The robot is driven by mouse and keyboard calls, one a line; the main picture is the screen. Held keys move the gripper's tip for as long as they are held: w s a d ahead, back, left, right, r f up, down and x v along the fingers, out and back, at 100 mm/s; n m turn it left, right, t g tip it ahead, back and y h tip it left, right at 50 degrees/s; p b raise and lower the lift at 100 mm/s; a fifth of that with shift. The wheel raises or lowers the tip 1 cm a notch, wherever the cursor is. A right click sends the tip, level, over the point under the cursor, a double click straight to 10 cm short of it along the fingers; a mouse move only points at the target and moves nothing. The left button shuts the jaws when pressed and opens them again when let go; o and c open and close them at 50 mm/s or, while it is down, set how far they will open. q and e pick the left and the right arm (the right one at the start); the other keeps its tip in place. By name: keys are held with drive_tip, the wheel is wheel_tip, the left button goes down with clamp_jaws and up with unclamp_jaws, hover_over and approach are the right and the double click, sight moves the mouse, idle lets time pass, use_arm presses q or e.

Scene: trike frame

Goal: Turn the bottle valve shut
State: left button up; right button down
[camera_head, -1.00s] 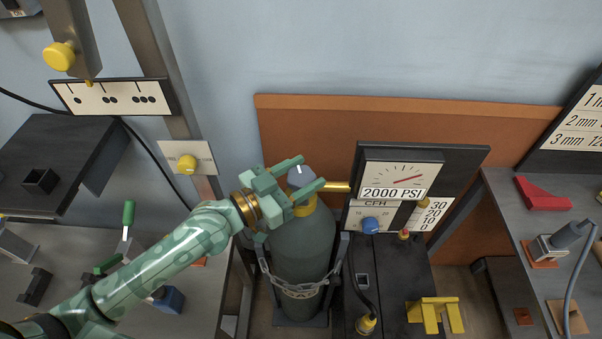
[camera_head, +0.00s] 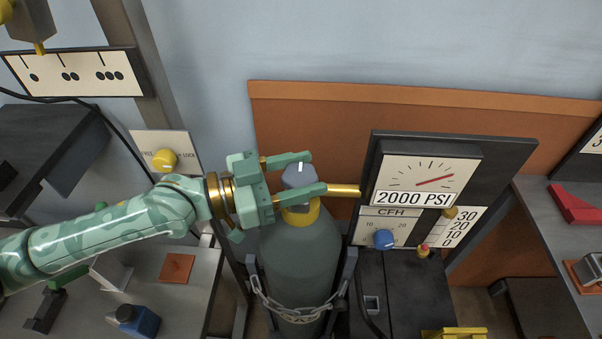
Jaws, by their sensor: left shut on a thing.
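The grey-green gas bottle (camera_head: 302,258) stands upright, held by a chain, with a yellow collar at its neck. Its blue-grey valve knob (camera_head: 298,176) sits on top, with a white mark on it. My left gripper (camera_head: 302,174) reaches in from the left with its two green fingers on either side of the knob, shut on it. A brass pipe (camera_head: 343,190) runs right from the valve to the gauge panel (camera_head: 428,180), which reads 2000 PSI with its red needle pointing up and right. My right gripper does not show.
A blue knob (camera_head: 384,239) and a red button (camera_head: 423,250) are on the panel's lower part. An orange board (camera_head: 320,120) stands behind the bottle. A yellow knob (camera_head: 164,160) is on a plate at the left. Grey benches lie on both sides.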

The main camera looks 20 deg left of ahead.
use_arm(q)
drive_tip(key=o, duration=0.9)
drive_tip(key=shift+o, duration=0.2)
drive_tip(key=shift+a, duration=0.1)
drive_tip(key=shift+s+a+f, duration=0.1)
drive_tip(key=shift+s+a, duration=0.05)
drive_tip(key=shift+a, duration=0.05)
drive_tip(key=b+v, duration=0.1)
drive_tip(key=v, duration=1.4)
drive_tip(key=shift+s+a+b, duration=0.2)
drive_tip(key=shift+a+b, duration=0.05)
drive_tip(key=shift+b, duration=0.1)
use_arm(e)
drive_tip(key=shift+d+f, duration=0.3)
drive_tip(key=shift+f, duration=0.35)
